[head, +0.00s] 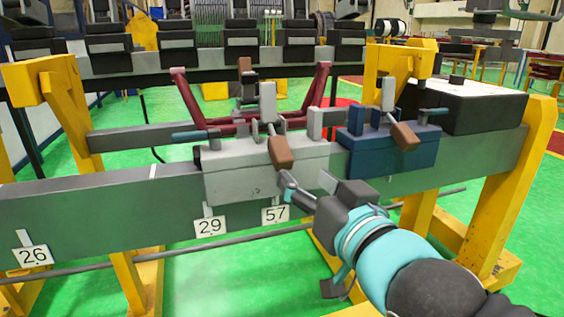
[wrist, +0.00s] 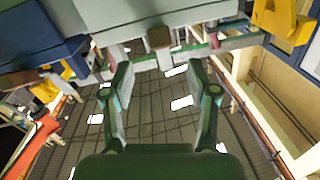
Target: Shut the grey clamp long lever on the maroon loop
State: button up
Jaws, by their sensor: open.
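The grey clamp (head: 245,178) sits on the long grey beam. A lever with a brown grip (head: 281,152) hangs down over its front face, below an upright grey plate (head: 268,102). A second brown-ended lever (head: 245,68) stands upright behind it; I cannot tell which is the long lever. The maroon loop (head: 188,97) lies behind and across the clamp, its two ends rising at left and right. My gripper (head: 308,183) is open, in front of the clamp and below the front brown grip. In the wrist view, a brown grip (wrist: 158,38) is beyond my open, empty fingers (wrist: 160,78), apart from them.
A blue clamp (head: 385,155) with its own brown-ended lever (head: 405,135) is close on the right. A black box (head: 465,105) stands further right on the beam (head: 100,197). Yellow posts (head: 515,160) flank the beam. Number tags hang below it. Green floor in front is open.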

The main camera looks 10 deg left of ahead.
aim_at(287, 162)
jog(key=x, duration=1)
grip_shut()
